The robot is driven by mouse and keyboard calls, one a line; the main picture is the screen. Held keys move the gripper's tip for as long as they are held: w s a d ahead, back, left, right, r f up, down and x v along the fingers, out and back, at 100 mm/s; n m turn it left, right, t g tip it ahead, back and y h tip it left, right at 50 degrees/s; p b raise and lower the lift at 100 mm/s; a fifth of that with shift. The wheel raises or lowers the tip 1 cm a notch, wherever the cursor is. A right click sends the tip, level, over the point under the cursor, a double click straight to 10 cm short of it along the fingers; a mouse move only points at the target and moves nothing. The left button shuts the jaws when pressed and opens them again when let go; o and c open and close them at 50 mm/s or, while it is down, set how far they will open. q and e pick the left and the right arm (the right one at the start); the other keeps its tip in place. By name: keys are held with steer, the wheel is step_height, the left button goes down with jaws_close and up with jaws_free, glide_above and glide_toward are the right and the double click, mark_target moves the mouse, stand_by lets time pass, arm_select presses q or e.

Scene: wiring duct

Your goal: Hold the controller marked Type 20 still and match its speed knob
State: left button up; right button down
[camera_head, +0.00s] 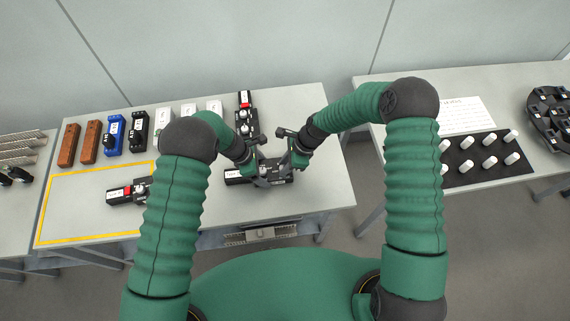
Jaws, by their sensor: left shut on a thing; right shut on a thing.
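A dark controller (238,175) with a white label lies on the main table in front of me, under both grippers. The label is too small to read as Type 20. My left gripper (264,179) is shut on the controller's body from the left. My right gripper (288,166) is shut on the same controller at its right part. The speed knob is hidden by the grippers, so I cannot tell its setting or whether the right fingers hold it.
A similar controller (122,195) with a red part lies in the yellow-outlined area (75,204). Another dark unit (245,101) with a red part stands behind my grippers. Brown, blue, black and white units line the back. A right table holds a black mat (463,158) with white knobs.

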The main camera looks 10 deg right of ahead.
steer(key=shift+w+n, duration=0.15)
steer(key=shift+n, duration=0.25)
steer(key=shift+w+n+g, duration=0.1)
steer(key=shift+n+g, duration=0.4)
steer(key=shift+n, duration=0.4)
steer(key=n, duration=0.2)
steer(key=n+g, duration=0.1)
steer(key=n, duration=0.1)
steer(key=shift+w+n+g+h, duration=0.1)
steer(key=shift+n+g+h, duration=0.2)
steer(key=shift+h, duration=0.1)
steer(key=n+g+h, duration=0.1)
steer(key=n, duration=0.3)
steer(key=shift+w+a+n, duration=0.1)
steer(key=shift+n, duration=0.2)
steer(key=shift+n+g+h, duration=0.5)
steer(key=shift+n+h, duration=0.2)
steer(key=shift+n, duration=1.1)
steer(key=shift+w, duration=0.1)
steer(key=c, duration=1.2)
jaws_free()
steer(key=shift+a, duration=0.1)
steer(key=shift+o, duration=0.2)
steer(key=v, duration=1.2)
